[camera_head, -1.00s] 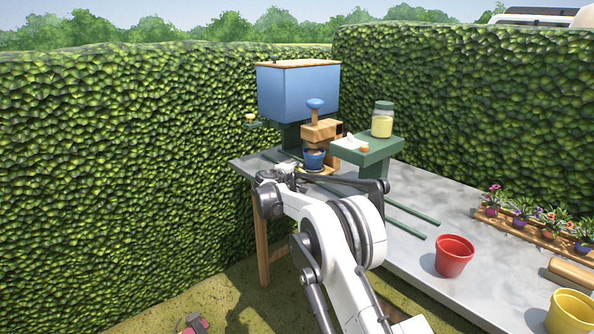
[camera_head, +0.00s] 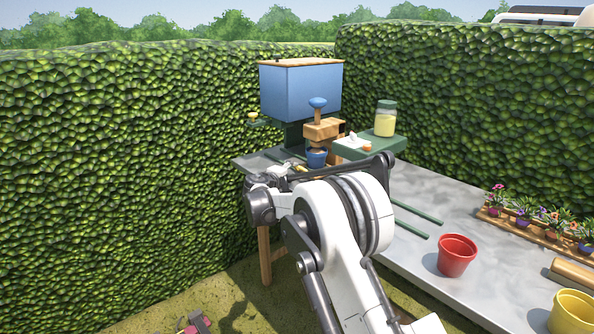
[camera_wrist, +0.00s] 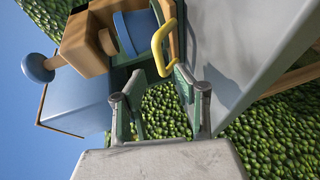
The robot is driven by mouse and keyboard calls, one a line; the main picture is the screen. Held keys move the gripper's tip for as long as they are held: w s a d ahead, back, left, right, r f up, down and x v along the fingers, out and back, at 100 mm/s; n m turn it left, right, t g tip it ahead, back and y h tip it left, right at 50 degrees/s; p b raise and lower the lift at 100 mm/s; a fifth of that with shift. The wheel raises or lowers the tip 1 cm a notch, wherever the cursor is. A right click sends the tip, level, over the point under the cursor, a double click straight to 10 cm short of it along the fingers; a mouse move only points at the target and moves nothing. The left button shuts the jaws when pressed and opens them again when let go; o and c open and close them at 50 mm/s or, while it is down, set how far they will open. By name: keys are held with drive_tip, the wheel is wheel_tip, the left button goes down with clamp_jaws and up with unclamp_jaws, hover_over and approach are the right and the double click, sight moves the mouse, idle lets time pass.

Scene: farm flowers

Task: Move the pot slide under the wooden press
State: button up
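The wooden press (camera_head: 324,129) with its blue knob (camera_head: 317,103) stands at the table's far end. A blue pot (camera_head: 317,157) stands below its wooden block. My arm hides most of the pot slide in the head view. In the wrist view, which is turned sideways, the wooden press (camera_wrist: 85,45) and blue pot (camera_wrist: 130,33) are at the top. A curved yellow handle (camera_wrist: 160,48), seemingly the slide's, is close to my fingertips. My gripper (camera_wrist: 158,88) is open and empty, its fingers apart just short of the handle.
A blue hopper (camera_head: 300,90) stands behind the press. A green stand (camera_head: 376,146) right of the press carries a jar (camera_head: 385,119). A red pot (camera_head: 456,255), a yellow pot (camera_head: 571,312) and potted flowers (camera_head: 540,220) are on the right of the table.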

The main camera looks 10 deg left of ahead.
drive_tip(key=shift+v, duration=2.65)
drive_tip(key=s+d+r+m+g+p, duration=0.1)
drive_tip(key=s+d+r+m, duration=0.1)
drive_tip(key=s+d+r, duration=0.4)
drive_tip(key=s+d+r+m+g+p, duration=0.1)
drive_tip(key=s+d+r+g, duration=0.2)
drive_tip(key=d, duration=0.5)
drive_tip(key=s+d+r+m, duration=0.2)
drive_tip(key=s+d+r, duration=0.35)
drive_tip(key=d, duration=0.25)
drive_tip(key=s+d+r+m+g+y+p, duration=0.1)
drive_tip(key=s+d+r+m, duration=0.1)
drive_tip(key=s+d, duration=0.35)
drive_tip(key=s+d+r+m+g+y+p, duration=0.1)
drive_tip(key=s+d+r, duration=0.15)
drive_tip(key=s, duration=0.65)
drive_tip(key=s+d+f+m+y, duration=0.1)
drive_tip(key=s+f, duration=0.1)
drive_tip(key=s, duration=0.7)
drive_tip(key=s+d+f+m+g+y+p, duration=0.1)
drive_tip(key=s+d+f+m, duration=0.1)
drive_tip(key=s, duration=0.8)
drive_tip(key=s+d+f+m+y+p, duration=0.1)
drive_tip(key=s+d+f+m, duration=0.1)
drive_tip(key=s, duration=0.7)
drive_tip(key=shift+s+f+g, duration=0.25)
drive_tip(key=shift+f+g, duration=0.05)
drive_tip(key=shift+f, duration=0.55)
